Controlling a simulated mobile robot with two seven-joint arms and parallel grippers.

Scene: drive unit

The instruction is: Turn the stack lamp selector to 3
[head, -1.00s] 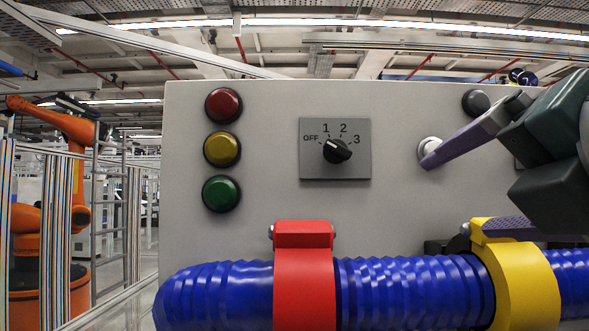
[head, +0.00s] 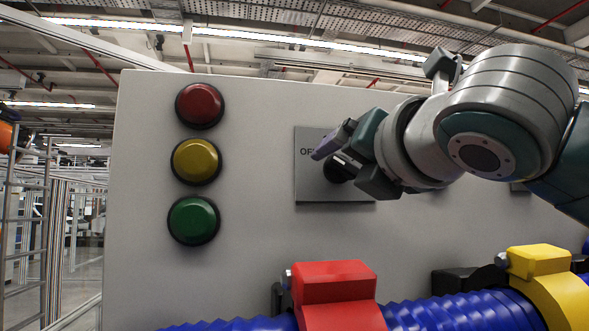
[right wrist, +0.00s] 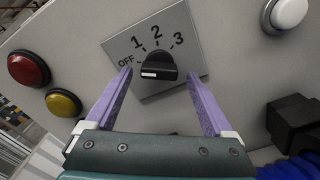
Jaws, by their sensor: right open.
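The stack lamp selector is a black rotary knob (right wrist: 158,66) on a grey square plate (head: 309,186) marked OFF, 1, 2 and 3. Its white mark points left, towards OFF, in the right wrist view. My right gripper (right wrist: 160,76) is open, with one purple finger to each side of the knob and a gap on both sides. In the head view my right gripper (head: 340,163) is in front of the plate and hides most of the knob and the numbers. I cannot tell whether the fingertips reach beside the knob. My left gripper is not in view.
Red (head: 200,104), yellow (head: 195,161) and green (head: 193,221) round lamps or buttons stand left of the plate. A white button (right wrist: 289,12) is to its right. Below runs a blue ribbed hose (head: 460,312) under red (head: 334,282) and yellow (head: 540,262) clamps.

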